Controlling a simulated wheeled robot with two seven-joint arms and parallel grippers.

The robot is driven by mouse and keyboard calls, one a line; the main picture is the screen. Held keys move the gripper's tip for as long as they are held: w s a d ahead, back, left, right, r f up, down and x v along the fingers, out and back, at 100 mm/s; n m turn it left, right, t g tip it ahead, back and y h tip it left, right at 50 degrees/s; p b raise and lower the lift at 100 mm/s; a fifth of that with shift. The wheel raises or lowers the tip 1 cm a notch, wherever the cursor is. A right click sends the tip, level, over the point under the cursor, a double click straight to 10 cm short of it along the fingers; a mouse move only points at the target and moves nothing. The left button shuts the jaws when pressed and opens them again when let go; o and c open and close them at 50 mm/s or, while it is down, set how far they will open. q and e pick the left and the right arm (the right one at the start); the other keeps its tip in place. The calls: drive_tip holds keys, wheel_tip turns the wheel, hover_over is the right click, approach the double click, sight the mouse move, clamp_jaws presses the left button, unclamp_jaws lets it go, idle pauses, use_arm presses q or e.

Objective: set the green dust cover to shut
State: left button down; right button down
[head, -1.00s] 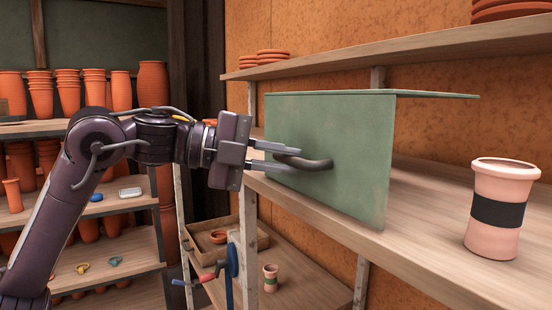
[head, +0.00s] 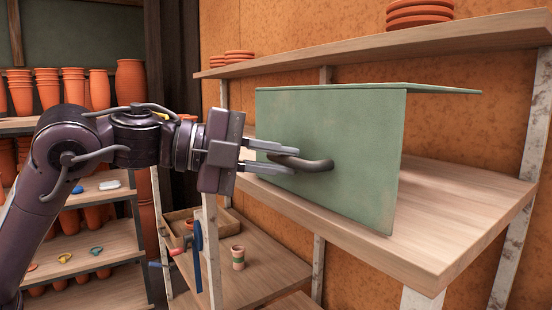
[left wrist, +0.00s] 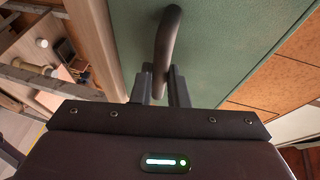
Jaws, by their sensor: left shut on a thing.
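The green dust cover (head: 345,130) stands on the middle shelf board. It has an upright panel facing me and a flat top reaching to the right. A dark curved handle (head: 318,165) sticks out of the panel. My left gripper (head: 295,161) is shut on the handle. In the left wrist view the fingers (left wrist: 160,86) are at the handle (left wrist: 168,40), with the green panel (left wrist: 225,40) behind. What stands behind the panel is hidden. My right gripper is not in view.
The shelf board (head: 450,215) is bare right of the panel, out to its corner and post. Stacked orange plates (head: 418,14) sit on the upper board. Below are a wooden tray (head: 178,232) and a small banded cup (head: 238,257). Racks of orange pots stand left.

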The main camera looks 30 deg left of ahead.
use_arm(q)
drive_tip(key=c, duration=1.4)
unclamp_jaws()
drive_tip(key=shift+d, duration=0.1)
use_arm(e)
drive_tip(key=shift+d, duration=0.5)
